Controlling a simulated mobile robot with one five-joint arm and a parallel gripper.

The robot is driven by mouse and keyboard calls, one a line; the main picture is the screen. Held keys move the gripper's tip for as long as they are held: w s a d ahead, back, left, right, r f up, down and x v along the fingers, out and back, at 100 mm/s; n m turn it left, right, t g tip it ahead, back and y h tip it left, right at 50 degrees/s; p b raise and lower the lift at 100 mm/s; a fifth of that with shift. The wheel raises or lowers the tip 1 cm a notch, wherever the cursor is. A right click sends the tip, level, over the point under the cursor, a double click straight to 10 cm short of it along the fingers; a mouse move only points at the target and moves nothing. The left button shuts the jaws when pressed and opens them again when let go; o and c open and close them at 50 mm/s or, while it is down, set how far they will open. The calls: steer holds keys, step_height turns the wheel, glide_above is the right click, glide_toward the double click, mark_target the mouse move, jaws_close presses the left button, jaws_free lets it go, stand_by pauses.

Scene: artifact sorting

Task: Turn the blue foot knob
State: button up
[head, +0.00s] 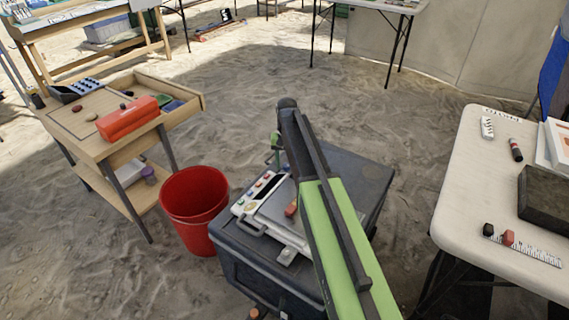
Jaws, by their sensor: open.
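A pale device with a control panel (258,194) lies on top of a dark grey case (372,172). Small coloured knobs or buttons line the panel, too small to tell apart surely. I cannot single out the blue foot knob. A reddish piece (291,209) is on the device, beside my arm. My green and black arm reaches up over the case and covers the right part of the device. My gripper's fingertips do not show; they seem hidden behind the arm.
A red bucket (195,212) stands left of the case. A wooden table (88,142) with a red toolbox (128,119) is farther left. A white table (470,195) with a dark tray (545,195) stands at the right. Open sand lies behind the case.

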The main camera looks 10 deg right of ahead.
mark_target(286, 165)
step_height(286, 165, up, 18)
steer(key=p, duration=1.7)
steer(key=shift+f, duration=0.25)
steer(key=shift+a, duration=0.1)
steer(key=s+n, duration=0.2)
steer(key=s, duration=2.1)
step_height(286, 165, up, 16)
steer(key=p, duration=1.6)
steer(key=shift+a+f+n, duration=0.2)
steer(key=shift+a+n, duration=0.2)
steer(key=shift+a, duration=0.05)
